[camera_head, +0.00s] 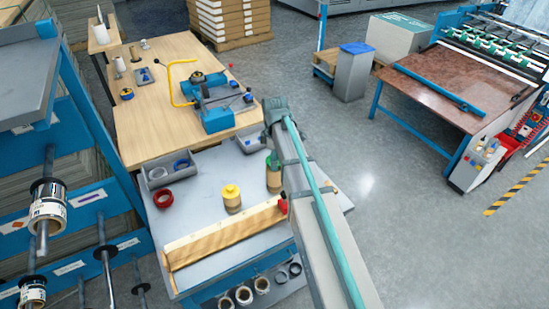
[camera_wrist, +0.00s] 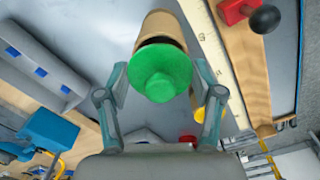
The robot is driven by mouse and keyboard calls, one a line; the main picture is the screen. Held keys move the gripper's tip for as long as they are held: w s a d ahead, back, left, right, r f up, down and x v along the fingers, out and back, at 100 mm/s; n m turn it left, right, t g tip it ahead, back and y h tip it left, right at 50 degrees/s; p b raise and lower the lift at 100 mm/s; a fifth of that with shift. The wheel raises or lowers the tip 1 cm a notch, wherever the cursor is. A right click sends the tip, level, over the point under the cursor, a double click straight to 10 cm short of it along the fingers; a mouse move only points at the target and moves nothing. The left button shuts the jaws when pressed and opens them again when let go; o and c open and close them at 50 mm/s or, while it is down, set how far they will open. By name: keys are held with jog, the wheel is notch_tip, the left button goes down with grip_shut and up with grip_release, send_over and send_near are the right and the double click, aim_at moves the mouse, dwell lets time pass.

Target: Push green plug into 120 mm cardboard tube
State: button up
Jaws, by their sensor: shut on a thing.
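The green plug (camera_wrist: 161,76), a wide disc with a raised round knob, fills the middle of the wrist view. The cardboard tube (camera_wrist: 163,25) is directly behind it, with the plug at its near end. Part of the tube's rim shows; how deep the plug sits is hidden. My gripper (camera_wrist: 162,84) has one finger on each side of the plug and is shut on it. In the head view, the tan tube (camera_head: 274,187) stands on the grey bench top beside my arm, with green above it. My gripper's fingers are hard to make out there.
A tube with a yellow plug (camera_head: 232,197) stands to the left. A long wooden bar with a scale (camera_head: 225,234) crosses the front of the bench, with a red clamp (camera_head: 282,206) at its end.

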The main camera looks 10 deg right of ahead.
aim_at(275, 176)
jog(key=shift+s+f+b, duration=0.1)
jog(key=shift+f+b, duration=0.4)
jog(key=shift+f, duration=0.55)
jog(key=shift+s+f, duration=0.1)
jog(key=shift+f, duration=0.2)
jog(key=shift+c, duration=1.1)
jog(key=shift+s+f, duration=0.1)
jog(key=shift+c, duration=0.3)
jog(key=o, duration=1.2)
jog(key=shift+f, duration=0.1)
jog(key=shift+o, duration=1.2)
jog(key=shift+w, duration=0.25)
jog(key=shift+r, duration=0.25)
